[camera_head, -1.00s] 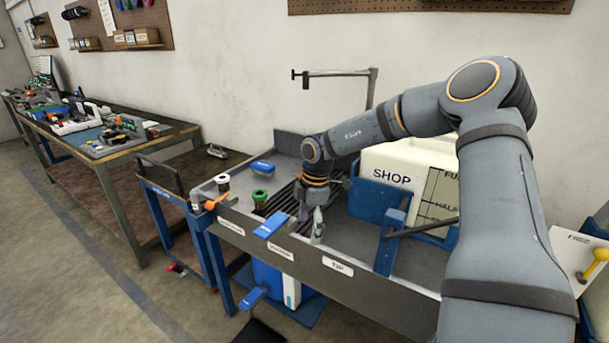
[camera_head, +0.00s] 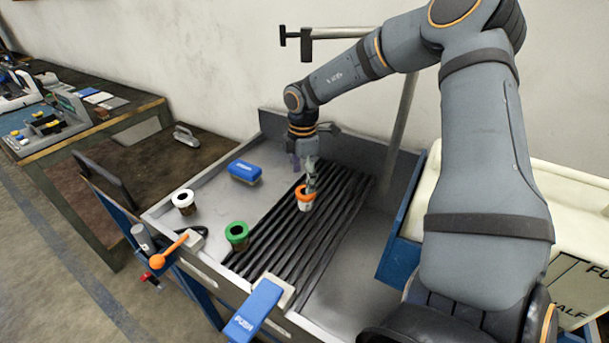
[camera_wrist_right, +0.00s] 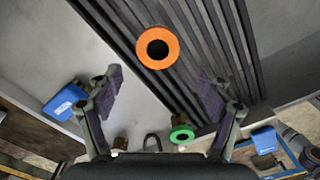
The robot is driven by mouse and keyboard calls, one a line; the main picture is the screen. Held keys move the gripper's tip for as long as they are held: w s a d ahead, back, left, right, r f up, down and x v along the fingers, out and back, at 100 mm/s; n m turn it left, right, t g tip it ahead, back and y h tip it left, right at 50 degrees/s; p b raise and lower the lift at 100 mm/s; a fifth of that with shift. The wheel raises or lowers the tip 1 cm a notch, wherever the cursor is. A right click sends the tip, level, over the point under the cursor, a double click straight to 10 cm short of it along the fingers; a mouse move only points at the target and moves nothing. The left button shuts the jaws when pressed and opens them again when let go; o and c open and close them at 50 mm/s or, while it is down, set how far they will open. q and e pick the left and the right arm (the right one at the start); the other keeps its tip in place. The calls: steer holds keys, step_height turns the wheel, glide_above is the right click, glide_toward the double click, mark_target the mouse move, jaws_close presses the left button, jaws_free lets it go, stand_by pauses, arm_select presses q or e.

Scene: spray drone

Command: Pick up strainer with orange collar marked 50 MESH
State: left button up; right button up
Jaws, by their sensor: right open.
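The strainer with the orange collar (camera_head: 305,193) stands upright on the black ribbed rack (camera_head: 330,230) in the sink. In the right wrist view its orange ring (camera_wrist_right: 157,47) with a dark centre lies ahead of the fingertips, roughly midway between them. The 50 MESH marking is not readable. My right gripper (camera_head: 309,178) points down just above and beside the collar. In the right wrist view its fingers (camera_wrist_right: 160,82) are spread apart with nothing between them. My left gripper is in neither view.
A green-collared strainer (camera_head: 237,234) and a white-collared one (camera_head: 184,201) stand to the left. A blue brush or block (camera_head: 244,172) lies behind them. A blue PUSH lever (camera_head: 256,308) and an orange-handled valve (camera_head: 170,250) sit at the front edge.

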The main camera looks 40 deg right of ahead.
mark_target(305, 194)
steer(key=shift+s+f, duration=0.1)
steer(key=shift+f, duration=0.05)
step_height(305, 194, down, 2)
steer(key=shift+b, duration=1.2)
steer(key=shift+f, duration=0.15)
steer(key=f+b, duration=0.2)
steer(key=f, duration=0.1)
steer(key=d+f+b, duration=0.1)
steer(key=f+b, duration=0.1)
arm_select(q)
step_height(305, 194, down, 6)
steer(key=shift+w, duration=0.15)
arm_select(e)
steer(key=shift+w, duration=0.2)
